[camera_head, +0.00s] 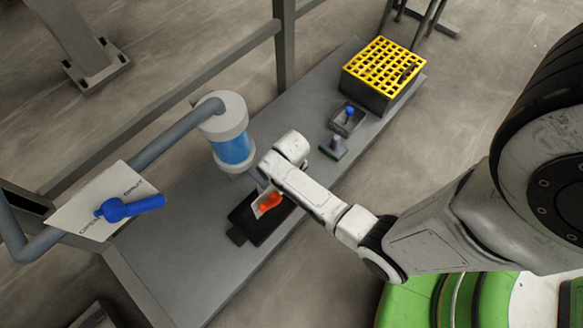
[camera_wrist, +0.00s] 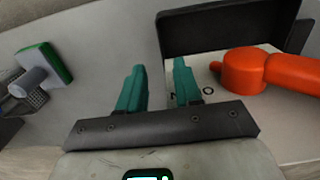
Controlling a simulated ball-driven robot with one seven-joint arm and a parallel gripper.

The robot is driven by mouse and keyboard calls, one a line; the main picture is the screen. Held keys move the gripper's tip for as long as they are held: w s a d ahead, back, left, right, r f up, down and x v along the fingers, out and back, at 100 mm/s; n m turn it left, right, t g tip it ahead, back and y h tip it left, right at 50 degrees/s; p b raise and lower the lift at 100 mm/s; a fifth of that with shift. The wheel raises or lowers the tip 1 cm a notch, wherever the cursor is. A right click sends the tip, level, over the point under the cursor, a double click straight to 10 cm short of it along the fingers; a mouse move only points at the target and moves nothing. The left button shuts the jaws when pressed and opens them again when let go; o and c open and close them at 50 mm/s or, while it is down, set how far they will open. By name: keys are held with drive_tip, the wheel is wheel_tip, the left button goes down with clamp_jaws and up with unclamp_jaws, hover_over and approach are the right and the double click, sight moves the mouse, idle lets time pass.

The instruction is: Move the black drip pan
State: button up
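The black drip pan (camera_head: 250,228) lies on the grey bench, below the blue-and-white filter housing. Its right part is hidden by my arm. A black panel, likely the pan (camera_wrist: 225,22), fills the upper right of the wrist view. An orange handle (camera_head: 271,202) on a pale plate appears over the pan in the head view; the handle (camera_wrist: 262,72) is right of my fingers in the wrist view. My gripper (camera_wrist: 160,85) has two teal fingers apart with nothing held between them. In the head view the fingers are mostly hidden by my wrist.
The filter housing (camera_head: 231,145) hangs from a grey pipe close to my wrist. A plate with a blue handle (camera_head: 130,207) stands at left. A green-based tool (camera_head: 333,150), a small tray (camera_head: 354,126) and a yellow-topped rack (camera_head: 381,97) occupy the bench farther right.

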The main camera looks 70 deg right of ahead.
drive_tip(key=shift+f, duration=0.15)
wheel_tip(320, 180, down, 10)
drive_tip(key=b, duration=0.6)
drive_tip(key=shift+f+b, duration=0.25)
drive_tip(key=shift+b, duration=0.05)
clamp_jaws()
